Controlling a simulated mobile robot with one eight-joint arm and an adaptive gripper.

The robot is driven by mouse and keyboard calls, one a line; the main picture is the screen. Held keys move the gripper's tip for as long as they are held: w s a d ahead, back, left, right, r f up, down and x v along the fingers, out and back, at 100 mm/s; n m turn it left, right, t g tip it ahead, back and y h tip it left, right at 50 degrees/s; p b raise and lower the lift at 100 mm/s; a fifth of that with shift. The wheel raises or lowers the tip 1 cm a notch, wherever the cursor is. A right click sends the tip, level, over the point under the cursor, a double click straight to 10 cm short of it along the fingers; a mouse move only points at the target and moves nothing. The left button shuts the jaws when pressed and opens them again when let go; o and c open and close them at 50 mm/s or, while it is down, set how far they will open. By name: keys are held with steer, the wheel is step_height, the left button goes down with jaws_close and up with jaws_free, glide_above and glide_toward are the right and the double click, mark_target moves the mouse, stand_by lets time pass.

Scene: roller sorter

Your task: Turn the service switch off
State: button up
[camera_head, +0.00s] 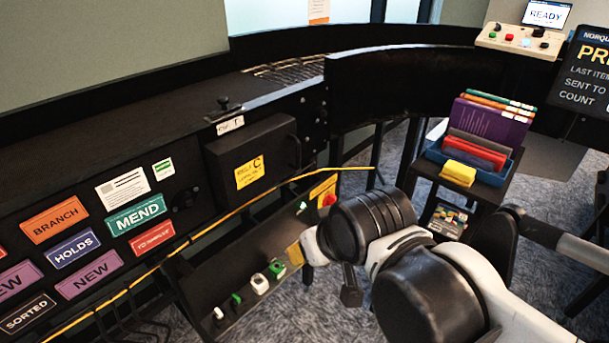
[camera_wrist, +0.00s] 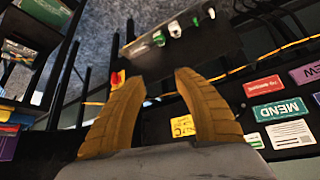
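A red knob on a yellow plate (camera_head: 327,199) sits at the right end of the low dark panel, just beyond my wrist in the head view. It looks like a service switch, but I cannot read a label or its setting. In the wrist view a small red and yellow patch (camera_wrist: 118,78), likely the same knob, shows just beyond the left fingertip. My gripper (camera_wrist: 159,80) is open, with its two tan fingers apart and nothing between them. In the head view only a tan finger part (camera_head: 295,254) shows; my arm hides the rest.
Several small green and white fittings (camera_head: 260,283) line the low dark panel. A yellow cord (camera_head: 235,211) runs across the sorter front. A black box with a yellow label (camera_head: 249,172) juts out above. A cart with a blue bin (camera_head: 484,172) of books stands at right.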

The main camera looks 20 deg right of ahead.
steer(key=w+d+r+n+g+p, duration=0.1)
steer(key=w+d+r, duration=0.1)
steer(key=w, duration=0.4)
steer(key=w+d+r+p, duration=0.1)
steer(key=w+d+r, duration=0.15)
steer(key=w, duration=0.25)
steer(key=n+g+y+p, duration=0.2)
steer(key=n+p, duration=0.2)
glide_above(335, 197)
steer(key=s+d, duration=0.1)
steer(key=s, duration=0.2)
step_height(335, 197, down, 22)
steer(key=b+x, duration=0.1)
steer(key=x, duration=0.2)
steer(key=b+x, duration=0.1)
steer(key=x, duration=0.2)
steer(key=b+x, duration=0.2)
steer(key=x, duration=0.2)
steer(key=shift+w+d+f, duration=0.1)
steer(key=shift+w+d, duration=0.15)
jaws_close()
